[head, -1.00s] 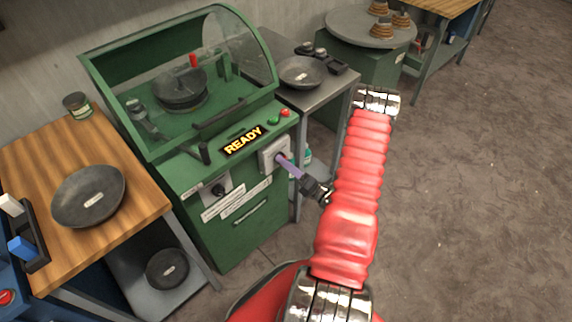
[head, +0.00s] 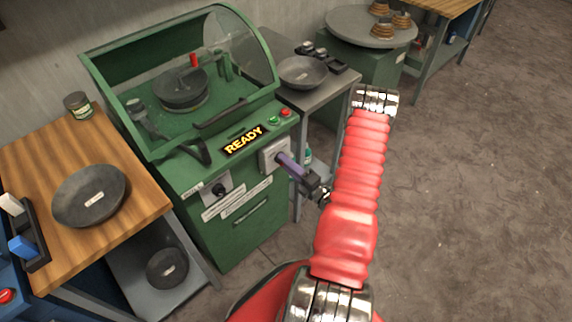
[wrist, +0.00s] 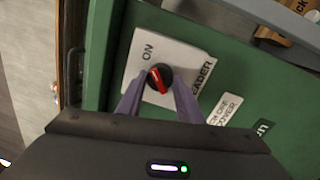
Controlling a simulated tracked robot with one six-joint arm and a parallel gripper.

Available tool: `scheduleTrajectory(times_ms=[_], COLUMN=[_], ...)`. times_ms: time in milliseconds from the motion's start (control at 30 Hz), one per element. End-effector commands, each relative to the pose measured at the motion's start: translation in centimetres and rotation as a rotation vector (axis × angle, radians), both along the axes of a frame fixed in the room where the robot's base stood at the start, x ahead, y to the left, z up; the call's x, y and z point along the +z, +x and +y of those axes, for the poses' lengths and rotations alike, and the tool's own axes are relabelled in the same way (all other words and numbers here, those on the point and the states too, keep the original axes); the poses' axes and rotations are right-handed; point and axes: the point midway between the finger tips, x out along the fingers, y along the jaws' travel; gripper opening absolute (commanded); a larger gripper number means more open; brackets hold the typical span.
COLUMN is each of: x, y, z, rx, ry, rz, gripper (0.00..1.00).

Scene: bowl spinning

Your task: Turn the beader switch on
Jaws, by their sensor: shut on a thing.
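The beader switch is a round black knob with a red pointer line (wrist: 160,77), on a white plate (wrist: 182,55) marked ON and partly readable as BEADER. In the wrist view one end of the red line lies roughly toward ON. My gripper (wrist: 158,90) has its purple fingers shut on the knob, one on each side. In the head view the pale switch plate (head: 267,157) is on the right of the green machine's front, and my gripper (head: 284,160) reaches it from the right, hiding the knob.
The green machine (head: 240,230) shows a lit READY sign (head: 242,140) and a clear hood over a dark bowl (head: 181,90). A second knob (head: 219,189) is left of the switch. A wooden table (head: 130,215) with a bowl stands left. Open floor lies right.

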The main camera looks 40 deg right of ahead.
Motion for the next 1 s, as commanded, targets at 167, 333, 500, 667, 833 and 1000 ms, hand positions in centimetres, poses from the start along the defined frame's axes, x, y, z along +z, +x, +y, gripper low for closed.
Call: scheduleTrajectory(times_ms=[167,333,500,667,833,1000], x=[-0.2,-0.1,-0.1,-0.1,-0.2,-0.4], y=[-0.1,0.0,0.0,-0.2,-1.4,-3.4], z=[-0.3,-0.2,-0.1,-0.1,-0.2,-0.3], rx=[-0.008,-0.005,-0.004,-0.004,-0.005,-0.006], ry=[-0.001,-0.001,-0.001,-0.001,0.0,0.001], rz=[0.006,0.004,0.002,0.002,0.003,0.003], gripper=[0.4,0.52,0.52,0.52,0.52,0.52])
